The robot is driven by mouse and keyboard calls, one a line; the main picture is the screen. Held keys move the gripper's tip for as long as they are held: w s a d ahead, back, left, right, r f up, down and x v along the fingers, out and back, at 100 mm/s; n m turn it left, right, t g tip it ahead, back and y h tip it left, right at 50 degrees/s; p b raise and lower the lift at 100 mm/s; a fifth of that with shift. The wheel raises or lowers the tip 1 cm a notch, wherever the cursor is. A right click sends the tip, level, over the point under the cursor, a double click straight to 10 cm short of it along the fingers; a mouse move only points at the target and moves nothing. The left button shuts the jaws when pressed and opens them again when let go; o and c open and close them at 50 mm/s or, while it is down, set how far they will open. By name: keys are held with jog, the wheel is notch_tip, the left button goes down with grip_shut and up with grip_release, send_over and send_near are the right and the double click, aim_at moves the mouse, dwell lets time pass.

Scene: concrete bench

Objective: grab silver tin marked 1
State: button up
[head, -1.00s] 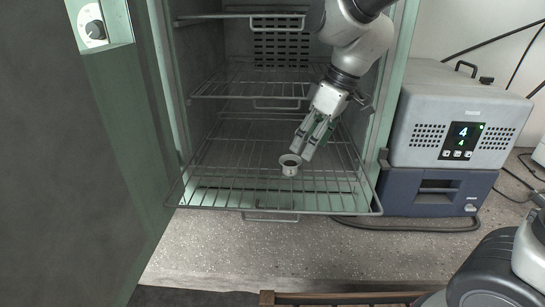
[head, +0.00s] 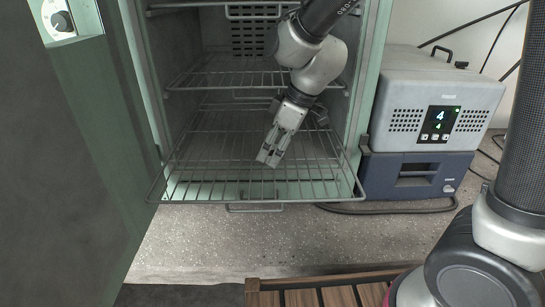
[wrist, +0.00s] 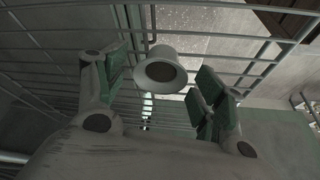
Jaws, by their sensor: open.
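A small round silver-grey tin with a dark opening (wrist: 160,72) sits on the wire rack, between the fingers in the wrist view. No number can be read on it. My gripper (wrist: 160,80) is open, with one green-padded finger on each side of the tin and a gap to each. In the head view my gripper (head: 268,160) points down at the lower rack, and the tin is hidden behind it.
The lower wire rack (head: 205,190) sticks out of an open cabinet, with another rack (head: 215,78) above. The open door (head: 75,170) stands at left. A grey box with a display (head: 440,95) stands at right on a blue unit (head: 400,185).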

jog(key=c, duration=1)
jog(key=shift+r, duration=0.15)
